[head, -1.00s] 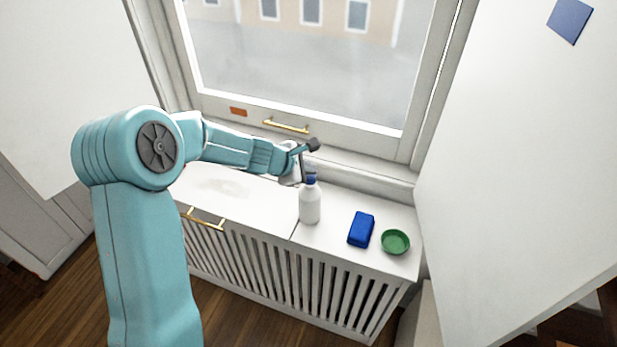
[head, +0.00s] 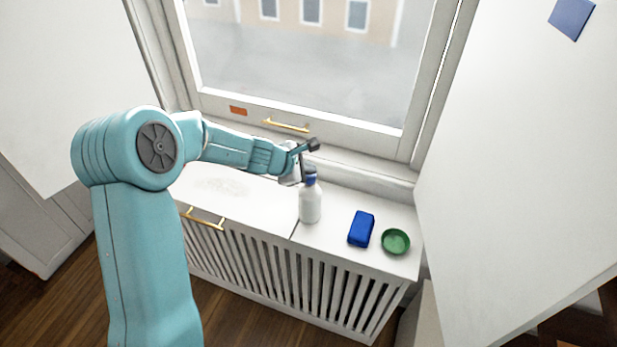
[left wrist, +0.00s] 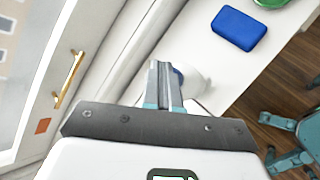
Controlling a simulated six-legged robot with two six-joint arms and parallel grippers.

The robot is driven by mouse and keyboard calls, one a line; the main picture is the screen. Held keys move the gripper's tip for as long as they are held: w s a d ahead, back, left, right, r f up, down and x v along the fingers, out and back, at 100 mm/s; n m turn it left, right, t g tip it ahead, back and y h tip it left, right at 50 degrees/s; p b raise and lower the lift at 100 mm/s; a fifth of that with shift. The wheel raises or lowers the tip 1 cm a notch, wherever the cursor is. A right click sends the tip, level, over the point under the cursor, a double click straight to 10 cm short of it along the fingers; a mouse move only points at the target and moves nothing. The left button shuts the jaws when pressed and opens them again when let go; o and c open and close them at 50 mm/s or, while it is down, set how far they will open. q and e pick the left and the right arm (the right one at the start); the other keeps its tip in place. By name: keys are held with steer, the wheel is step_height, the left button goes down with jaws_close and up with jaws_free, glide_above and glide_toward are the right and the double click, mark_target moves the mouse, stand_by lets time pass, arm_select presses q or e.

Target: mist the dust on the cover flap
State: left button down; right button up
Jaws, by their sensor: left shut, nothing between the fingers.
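The white spray bottle (head: 310,206) with a blue top stands upright on the radiator cover, right of the seam. My left gripper (head: 303,178) is at the bottle's top, its fingers pointing down. It is shut and holds nothing. In the left wrist view the shut fingers (left wrist: 163,68) hide part of the bottle (left wrist: 196,84); whether they touch it I cannot tell. The cover flap (head: 262,207) lies closed, with a brass handle (head: 205,219) at its front edge. A faint grey dust patch (head: 221,185) lies on it. My right gripper is out of view.
A blue sponge-like block (head: 361,229) and a green dish (head: 396,241) are right of the bottle. Behind stands the window frame with a brass handle (head: 286,125) and an orange-red tag (head: 238,111). White panels flank both sides.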

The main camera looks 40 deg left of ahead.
mark_target(308, 177)
arm_select(q)
steer(key=shift+f, duration=0.35)
steer(key=shift+r, duration=0.45)
step_height(308, 177, up, 6)
steer(key=p, duration=0.6)
steer(key=shift+r, duration=0.15)
steer(key=shift+w, duration=0.1)
stand_by(0.5)
